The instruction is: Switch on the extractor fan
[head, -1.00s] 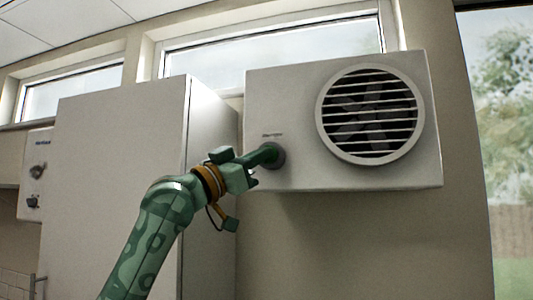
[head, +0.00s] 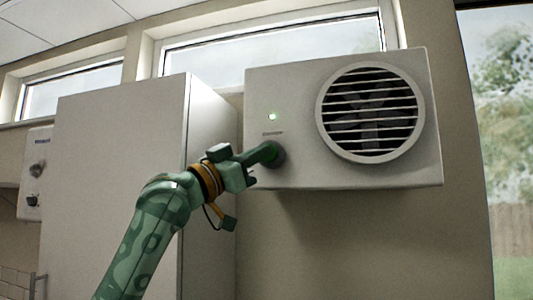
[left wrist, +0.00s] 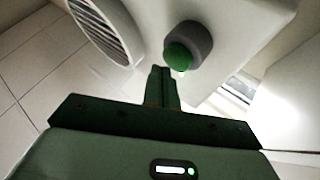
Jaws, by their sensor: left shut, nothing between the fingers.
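The extractor fan (head: 290,95) is a pale box high on the wall, with a round slatted grille (head: 370,112) at its right. A small green light (head: 272,117) glows on its front at the left. Below the light is a round button with a dark collar; the left wrist view shows its green cap (left wrist: 178,56) and grey collar (left wrist: 199,42). My left gripper (head: 270,153) is shut and empty, with its fingertips at the button in the head view. In the left wrist view the fingertips (left wrist: 161,70) lie just below the cap; contact is unclear. My right gripper is not in view.
A tall pale cabinet (head: 120,150) stands left of the fan, behind my left arm. A small box with knobs (head: 36,175) is on the wall at far left. The wall below the fan (head: 340,240) is clear.

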